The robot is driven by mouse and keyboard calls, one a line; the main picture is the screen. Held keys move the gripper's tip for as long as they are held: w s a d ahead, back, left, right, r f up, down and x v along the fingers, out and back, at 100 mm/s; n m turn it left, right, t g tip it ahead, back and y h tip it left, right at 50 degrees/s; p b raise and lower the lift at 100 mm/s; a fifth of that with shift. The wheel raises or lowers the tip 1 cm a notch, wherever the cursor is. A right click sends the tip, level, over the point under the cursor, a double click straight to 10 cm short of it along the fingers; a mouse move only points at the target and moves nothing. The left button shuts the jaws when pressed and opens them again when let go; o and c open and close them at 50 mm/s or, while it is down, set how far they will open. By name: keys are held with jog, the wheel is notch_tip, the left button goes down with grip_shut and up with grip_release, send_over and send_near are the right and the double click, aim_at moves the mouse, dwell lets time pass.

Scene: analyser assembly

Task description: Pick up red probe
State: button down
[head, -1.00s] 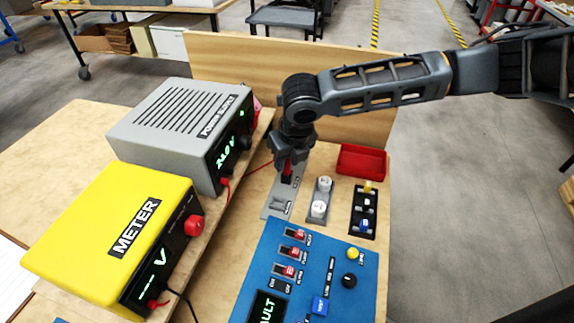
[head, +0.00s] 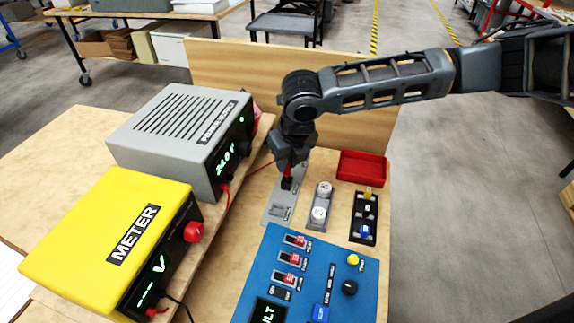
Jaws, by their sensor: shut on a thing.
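The red probe (head: 288,168) stands upright between the fingers of my gripper (head: 289,160). My gripper is shut on it and points down over the far end of a grey plate (head: 274,208). The probe's dark lower part (head: 286,183) shows just below the fingers, at the plate; I cannot tell whether it is touching the plate. A thin red lead (head: 261,165) runs from the grey power supply (head: 185,135) towards the probe. The fingers hide the probe's upper part.
A yellow meter (head: 112,235) stands at the left. A blue panel (head: 268,262) with switches is in front. A white-knobbed block (head: 320,212), a black connector strip (head: 360,228) and a red tray (head: 362,166) lie to the right. A wooden board (head: 225,62) stands behind.

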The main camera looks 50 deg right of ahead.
jog(key=r, duration=0.2)
jog(key=shift+s+d+r, duration=0.2)
jog(key=shift+d+r, duration=0.15)
jog(key=shift+r, duration=0.05)
jog(key=s+d+r+b, duration=0.1)
jog(key=s+d+r, duration=0.5)
jog(key=s+d, duration=0.1)
jog(key=shift+d+r, duration=0.25)
jog(key=shift+d, duration=0.3)
jog(key=shift+s, duration=0.1)
jog(key=c, duration=1.6)
grip_release()
grip_shut()
